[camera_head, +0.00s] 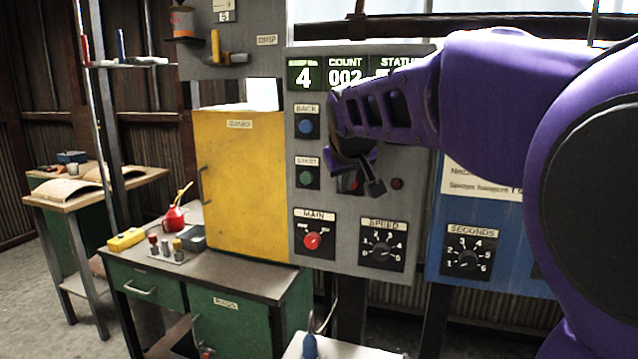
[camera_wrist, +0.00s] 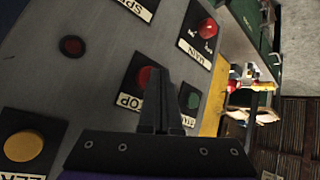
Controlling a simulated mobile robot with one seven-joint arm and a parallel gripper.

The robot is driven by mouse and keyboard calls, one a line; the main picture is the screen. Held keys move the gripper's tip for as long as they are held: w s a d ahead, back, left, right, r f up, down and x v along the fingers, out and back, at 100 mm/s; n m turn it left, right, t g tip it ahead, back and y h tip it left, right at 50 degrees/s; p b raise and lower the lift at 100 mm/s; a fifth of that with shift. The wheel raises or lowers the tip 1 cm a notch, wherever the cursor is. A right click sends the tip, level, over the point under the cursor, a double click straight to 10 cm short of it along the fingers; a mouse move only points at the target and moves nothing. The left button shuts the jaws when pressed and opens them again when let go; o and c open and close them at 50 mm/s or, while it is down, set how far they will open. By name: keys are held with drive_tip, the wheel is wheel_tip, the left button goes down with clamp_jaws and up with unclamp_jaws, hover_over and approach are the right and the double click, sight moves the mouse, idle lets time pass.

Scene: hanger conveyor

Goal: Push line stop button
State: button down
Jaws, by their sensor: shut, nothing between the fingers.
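My gripper (camera_head: 375,188) is shut and empty in front of the panel, over the stop button's area. In the wrist view the shut fingers (camera_wrist: 160,75) overlap the button's edge; I cannot tell whether they touch it.
A green start button (camera_head: 306,177), a blue back button (camera_head: 306,126), a red main knob (camera_head: 312,241), a speed knob (camera_head: 382,250) and a small red lamp (camera_head: 397,184) surround it. A yellow button (camera_wrist: 24,146) shows in the wrist view. A yellow cabinet (camera_head: 240,185) stands left.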

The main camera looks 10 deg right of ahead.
drive_tip(key=shift+w, duration=0.1)
drive_tip(key=shift+w+d, duration=0.2)
drive_tip(key=shift+w, duration=0.1)
idle(0.5)
drive_tip(key=shift+s+a, duration=0.15)
drive_tip(key=shift+s, duration=0.2)
